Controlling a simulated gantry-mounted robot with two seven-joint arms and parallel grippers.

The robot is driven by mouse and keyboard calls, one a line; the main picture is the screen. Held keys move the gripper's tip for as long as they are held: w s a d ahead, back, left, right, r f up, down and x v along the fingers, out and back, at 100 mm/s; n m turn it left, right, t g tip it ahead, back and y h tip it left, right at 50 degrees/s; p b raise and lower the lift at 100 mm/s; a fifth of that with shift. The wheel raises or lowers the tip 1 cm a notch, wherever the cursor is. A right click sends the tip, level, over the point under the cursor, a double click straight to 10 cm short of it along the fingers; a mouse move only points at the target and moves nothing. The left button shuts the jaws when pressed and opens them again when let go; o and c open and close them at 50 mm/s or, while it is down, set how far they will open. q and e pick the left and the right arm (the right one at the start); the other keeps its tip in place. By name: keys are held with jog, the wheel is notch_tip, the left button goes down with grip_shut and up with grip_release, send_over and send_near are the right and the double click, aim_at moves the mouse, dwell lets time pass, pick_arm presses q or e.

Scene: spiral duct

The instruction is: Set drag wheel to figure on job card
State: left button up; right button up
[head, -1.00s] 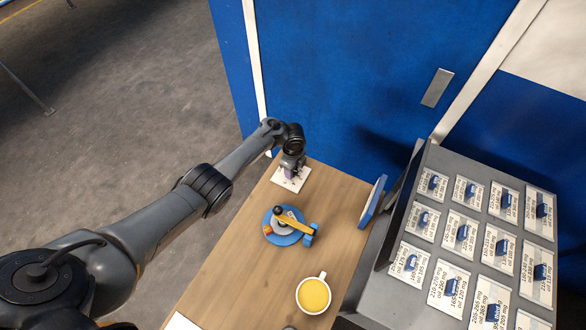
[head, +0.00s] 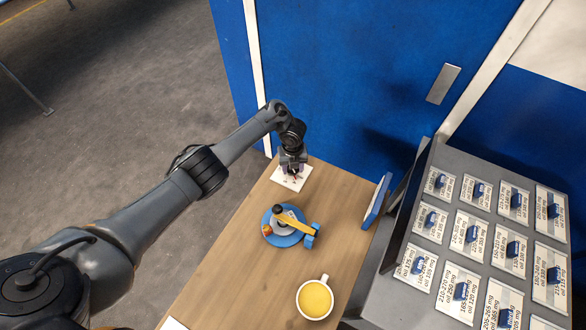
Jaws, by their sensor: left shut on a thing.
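My left gripper (head: 293,174) points down over a small white card or plate (head: 280,181) at the far end of the wooden table. It is shut on a small dark thing at the plate, mostly hidden by the fingers; I cannot tell whether this is the drag wheel. A round blue device (head: 270,239) with a yellow arm (head: 297,225), a black knob and a small orange part sits nearer on the table. No figure on a job card can be read. My right gripper is not in view.
A yellow-filled white mug (head: 315,298) stands at the table's near right. A blue-edged panel (head: 376,202) stands upright at the right edge. A grey cabinet with labelled drawers (head: 437,250) is on the right. A blue wall (head: 340,70) is behind.

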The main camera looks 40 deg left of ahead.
pick_arm(q)
jog(key=shift+m+b, duration=0.3)
jog(key=shift+m, duration=0.3)
jog(key=o, duration=1)
jog(key=shift+o, duration=0.2)
notch_tip(320, 180, up, 5)
jog(key=shift+r+p, duration=0.2)
jog(key=shift+p, duration=0.5)
jog(key=shift+r+p, duration=2.55)
jog(key=shift+r, duration=0.2)
